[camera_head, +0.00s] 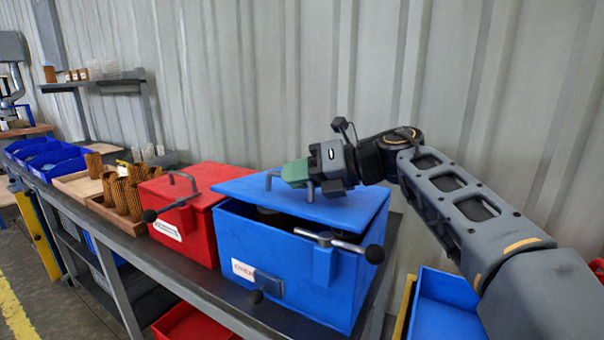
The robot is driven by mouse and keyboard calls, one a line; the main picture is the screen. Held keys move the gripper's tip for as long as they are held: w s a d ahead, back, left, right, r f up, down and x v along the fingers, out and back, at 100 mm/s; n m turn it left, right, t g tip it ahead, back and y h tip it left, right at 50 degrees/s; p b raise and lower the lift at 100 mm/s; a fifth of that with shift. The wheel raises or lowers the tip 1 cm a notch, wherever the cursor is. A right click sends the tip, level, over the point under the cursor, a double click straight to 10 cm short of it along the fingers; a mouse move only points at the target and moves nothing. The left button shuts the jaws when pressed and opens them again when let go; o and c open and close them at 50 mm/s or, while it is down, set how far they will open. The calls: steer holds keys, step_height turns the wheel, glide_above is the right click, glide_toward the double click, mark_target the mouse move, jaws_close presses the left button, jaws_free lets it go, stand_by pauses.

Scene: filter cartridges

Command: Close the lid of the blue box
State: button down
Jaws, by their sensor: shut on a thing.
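The blue box (285,258) stands on the bench right of centre, with a white label and a front latch with a dark-knobbed bar (335,243). Its blue lid (352,206) is slightly raised at the front. A dark gap shows under the front edge, with something dark inside that I cannot make out. My gripper (295,172) is over the lid with green finger pads, shut on the lid's grey handle (269,180). The gripper hides most of the handle.
A shut red box (190,235) stands close on the left, with its own handle and latch. Further left are wooden trays of brown filter cartridges (122,195) and blue bins (45,158). A corrugated wall is behind. A blue bin (440,305) is at lower right.

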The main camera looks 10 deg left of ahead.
mark_target(285, 196)
steer(key=shift+s+a+f+n+t+b, duration=0.1)
steer(key=shift+s+f+n+t+b, duration=0.15)
steer(key=shift+f+b, duration=0.35)
steer(key=shift+s+f+n+t+b, duration=0.2)
steer(key=shift+f+n+b, duration=0.15)
steer(key=shift+f, duration=0.45)
steer(key=shift+f+g+h, duration=0.2)
steer(key=shift+g+h, duration=0.05)
steer(key=shift+h, duration=0.05)
steer(key=c, duration=1.2)
jaws_free()
steer(key=shift+r, duration=0.1)
steer(key=shift+o, duration=0.2)
steer(key=shift+d+r, duration=0.15)
steer(key=shift+d, duration=0.1)
steer(key=p+v, duration=0.3)
steer(key=v, duration=1)
steer(key=shift+s+d, duration=0.15)
steer(key=shift+s, duration=0.05)
